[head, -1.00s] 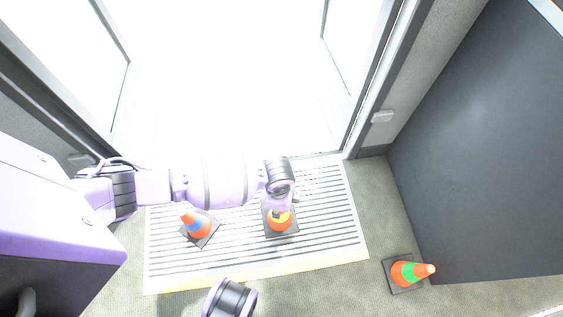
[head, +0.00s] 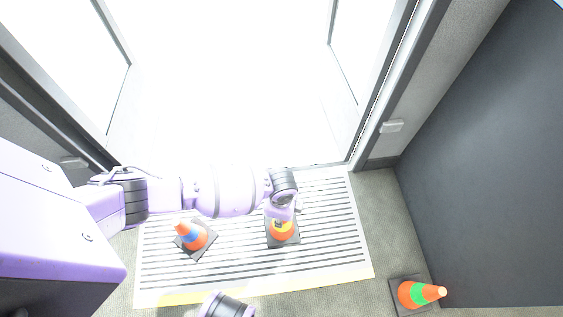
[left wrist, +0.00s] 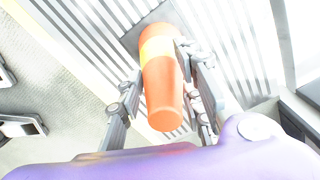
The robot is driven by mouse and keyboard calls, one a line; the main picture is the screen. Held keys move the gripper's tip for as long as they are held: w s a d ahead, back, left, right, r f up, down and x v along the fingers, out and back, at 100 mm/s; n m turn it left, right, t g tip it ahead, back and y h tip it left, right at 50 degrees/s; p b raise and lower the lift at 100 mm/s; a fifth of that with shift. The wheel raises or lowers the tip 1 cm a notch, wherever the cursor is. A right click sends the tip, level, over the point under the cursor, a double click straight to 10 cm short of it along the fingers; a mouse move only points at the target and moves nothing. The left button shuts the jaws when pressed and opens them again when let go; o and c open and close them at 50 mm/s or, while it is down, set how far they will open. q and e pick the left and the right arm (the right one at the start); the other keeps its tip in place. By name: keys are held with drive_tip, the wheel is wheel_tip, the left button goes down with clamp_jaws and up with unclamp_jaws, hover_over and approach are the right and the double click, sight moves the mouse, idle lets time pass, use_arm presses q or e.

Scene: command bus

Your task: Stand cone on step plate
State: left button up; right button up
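An orange cone with a yellow band (head: 282,232) stands upright with its dark square base on the striped step plate (head: 345,250). My left gripper (head: 281,214) is directly above it. In the left wrist view the same cone (left wrist: 160,85) sits between the fingers of my left gripper (left wrist: 158,62). The right finger overlaps the cone's edge and the left finger is very close to it; whether they press on it I cannot tell. A second orange cone, with a blue band (head: 193,236), stands on the plate to the left. My right gripper is not in view.
An orange cone with a green band (head: 419,293) is on the floor right of the plate, by a dark panel (head: 490,170). A bright doorway (head: 230,80) lies beyond the plate. The plate's right part is clear.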

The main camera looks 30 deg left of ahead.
use_arm(q)
drive_tip(key=o, duration=0.4)
drive_tip(key=shift+o, duration=0.2)
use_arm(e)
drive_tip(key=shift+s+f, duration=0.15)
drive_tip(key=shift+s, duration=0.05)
use_arm(q)
drive_tip(key=shift+r, duration=0.2)
wheel_tip(320, 180, up, 11)
drive_tip(key=p, duration=0.5)
drive_tip(key=shift+f, duration=0.1)
drive_tip(key=shift+r+p, duration=0.35)
drive_tip(key=shift+r, duration=0.2)
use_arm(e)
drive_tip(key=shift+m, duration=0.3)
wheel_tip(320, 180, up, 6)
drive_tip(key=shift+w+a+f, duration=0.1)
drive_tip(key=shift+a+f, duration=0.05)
use_arm(q)
drive_tip(key=shift+s+f, duration=0.1)
